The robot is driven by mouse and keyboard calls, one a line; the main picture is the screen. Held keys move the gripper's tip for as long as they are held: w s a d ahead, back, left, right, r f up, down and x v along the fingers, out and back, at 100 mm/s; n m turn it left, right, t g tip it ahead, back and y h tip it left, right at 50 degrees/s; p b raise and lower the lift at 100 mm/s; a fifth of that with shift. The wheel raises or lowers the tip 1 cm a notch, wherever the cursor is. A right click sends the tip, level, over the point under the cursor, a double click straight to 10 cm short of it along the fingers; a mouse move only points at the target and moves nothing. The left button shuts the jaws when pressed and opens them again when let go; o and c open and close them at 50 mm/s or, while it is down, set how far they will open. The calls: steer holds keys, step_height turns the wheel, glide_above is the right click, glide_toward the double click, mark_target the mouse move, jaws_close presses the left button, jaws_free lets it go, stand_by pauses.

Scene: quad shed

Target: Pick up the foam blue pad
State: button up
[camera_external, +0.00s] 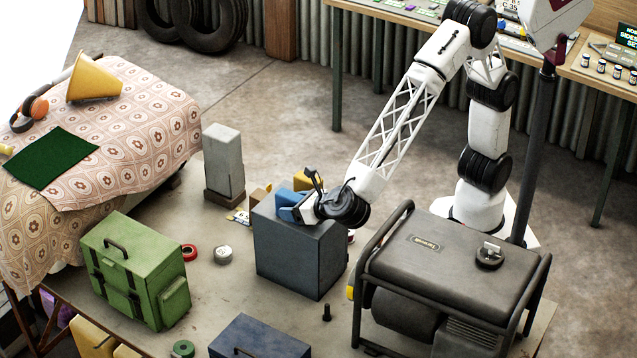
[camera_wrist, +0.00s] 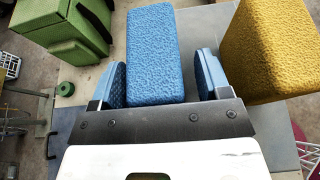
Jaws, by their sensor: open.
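The foam blue pad (camera_wrist: 153,50) is a rough-textured blue block. In the wrist view it lies between the two light-blue finger pads of my gripper (camera_wrist: 162,74). The left finger is close beside it, and a narrow gap shows by the right finger. My gripper is open around the near part of the pad. In the external view, blue shows at the pad (camera_external: 286,199) on the far left side of the dark grey box's top, with my gripper (camera_external: 303,205) at it. The pad's underside is hidden.
A yellow foam block (camera_wrist: 273,48) stands close to the right finger. The dark grey box (camera_external: 300,252) is below my gripper. A green case (camera_external: 135,270) stands left, a grey block (camera_external: 223,155) behind, and a generator (camera_external: 440,260) right.

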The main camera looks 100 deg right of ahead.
steer(key=c, duration=1)
steer(key=shift+r, duration=5)
